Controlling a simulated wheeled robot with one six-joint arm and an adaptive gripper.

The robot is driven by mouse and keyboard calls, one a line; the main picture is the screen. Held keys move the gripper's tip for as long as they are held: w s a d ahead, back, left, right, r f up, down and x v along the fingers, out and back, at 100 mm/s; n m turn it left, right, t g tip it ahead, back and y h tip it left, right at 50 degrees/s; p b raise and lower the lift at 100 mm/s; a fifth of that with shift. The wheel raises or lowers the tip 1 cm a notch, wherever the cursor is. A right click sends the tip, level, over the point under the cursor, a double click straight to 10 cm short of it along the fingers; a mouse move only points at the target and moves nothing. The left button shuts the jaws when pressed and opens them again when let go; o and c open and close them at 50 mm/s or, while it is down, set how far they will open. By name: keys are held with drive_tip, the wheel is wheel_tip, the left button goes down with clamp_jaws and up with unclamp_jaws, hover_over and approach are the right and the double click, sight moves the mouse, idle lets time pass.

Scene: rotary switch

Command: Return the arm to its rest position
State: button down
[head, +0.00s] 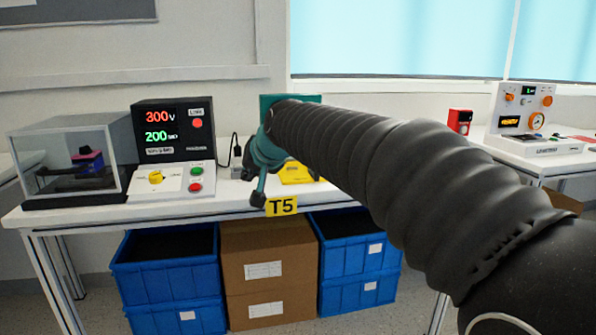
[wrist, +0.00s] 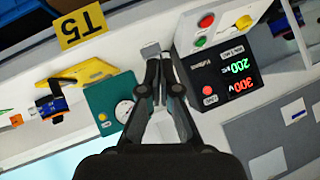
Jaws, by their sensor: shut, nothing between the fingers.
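My black ribbed arm reaches from the lower right across the head view. My gripper (head: 258,198) hangs at its far end over the front part of the bench, right of the control unit. In the wrist view, my gripper (wrist: 158,62) has its fingers together with nothing between them. The control unit has a black display (head: 172,125) reading 300 V and 200. Its white panel (head: 185,180) carries a yellow rotary knob (head: 156,177), a red button and a green button. The gripper is apart from the knob. The display also shows in the wrist view (wrist: 225,75).
A clear case (head: 68,155) stands left of the unit. A teal box with a gauge (wrist: 112,105) and a yellow tool (wrist: 85,75) lie near my gripper. A T5 label (head: 282,206) marks the bench edge. Blue crates (head: 170,270) and cardboard boxes (head: 265,270) sit below.

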drive_tip(key=s+d+f+h, duration=0.2)
drive_tip(key=s+d+f, duration=0.1)
drive_tip(key=s+d, duration=0.75)
drive_tip(key=s+d+f+g+h, duration=0.1)
drive_tip(key=s+d+f, duration=0.7)
drive_tip(key=s, duration=0.3)
drive_tip(key=s+d+f+m+g+h, duration=0.1)
drive_tip(key=s+d+f+g+h, duration=0.1)
drive_tip(key=s+d+f, duration=0.6)
drive_tip(key=s, duration=0.3)
drive_tip(key=shift+s+d+h, duration=0.3)
drive_tip(key=shift+d, duration=0.05)
